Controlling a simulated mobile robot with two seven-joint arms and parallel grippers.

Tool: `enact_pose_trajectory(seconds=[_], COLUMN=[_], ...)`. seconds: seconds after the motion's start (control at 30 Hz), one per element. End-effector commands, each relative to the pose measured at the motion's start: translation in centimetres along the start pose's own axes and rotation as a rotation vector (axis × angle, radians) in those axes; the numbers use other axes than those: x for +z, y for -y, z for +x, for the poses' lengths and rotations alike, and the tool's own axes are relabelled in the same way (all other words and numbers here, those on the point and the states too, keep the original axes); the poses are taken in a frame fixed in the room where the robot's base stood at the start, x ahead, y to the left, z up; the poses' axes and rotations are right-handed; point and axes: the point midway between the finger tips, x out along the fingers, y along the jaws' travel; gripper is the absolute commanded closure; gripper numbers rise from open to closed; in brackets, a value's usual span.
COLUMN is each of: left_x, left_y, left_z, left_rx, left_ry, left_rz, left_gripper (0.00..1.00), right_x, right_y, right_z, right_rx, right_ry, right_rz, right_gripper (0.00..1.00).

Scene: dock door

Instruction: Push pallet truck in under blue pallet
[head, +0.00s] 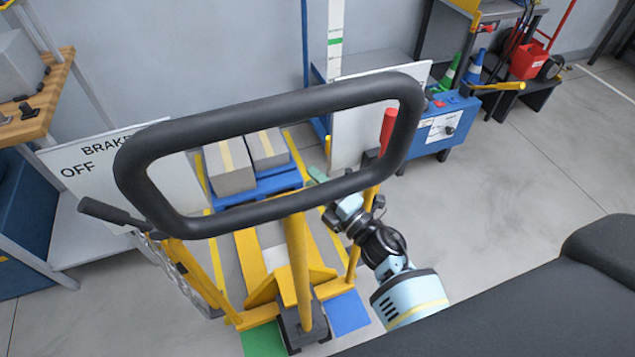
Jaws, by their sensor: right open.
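The yellow pallet truck (298,265) stands in front of me, its large black loop handle (265,108) across the near view. Its two forks (250,262) point away toward the blue pallet (270,187). The pallet carries grey boxes (230,168) with yellow tape. The handle partly covers the space between fork tips and pallet, so I cannot tell whether the tips are under it. My right gripper (350,206) is open beside the truck's right yellow post, below the handle loop; its fingertips are hard to make out. My left gripper is not in view.
A white sign (85,160) reading BRAKE OFF stands left, near a shelf with a wooden top (40,108). A blue machine (440,122) and a white panel (350,125) stand right of the pallet. Green (262,341) and blue (347,313) floor patches flank the truck.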

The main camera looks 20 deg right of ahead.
Motion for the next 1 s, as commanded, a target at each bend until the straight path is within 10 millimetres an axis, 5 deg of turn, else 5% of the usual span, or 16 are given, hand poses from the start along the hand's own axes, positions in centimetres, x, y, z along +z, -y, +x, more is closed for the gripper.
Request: enact_pose_trajectory(seconds=[0.17,0.5,0.77,1.0], left_x=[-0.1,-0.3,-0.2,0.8], left_y=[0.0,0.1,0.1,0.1], left_z=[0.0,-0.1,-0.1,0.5], left_rx=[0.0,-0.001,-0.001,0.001], left_ry=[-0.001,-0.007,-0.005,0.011], left_rz=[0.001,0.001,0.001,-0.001], left_gripper=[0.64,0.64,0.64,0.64], right_x=[0.0,0.0,0.1,1.0], right_y=[0.0,0.0,0.1,0.6], right_z=[0.0,-0.1,0.1,2.3], right_rx=[0.0,0.0,0.0,0.001], right_ry=[0.0,0.0,0.0,0.0], right_rz=[0.0,0.0,0.0,-0.003], right_gripper=[0.56,1.0,1.0,1.0])
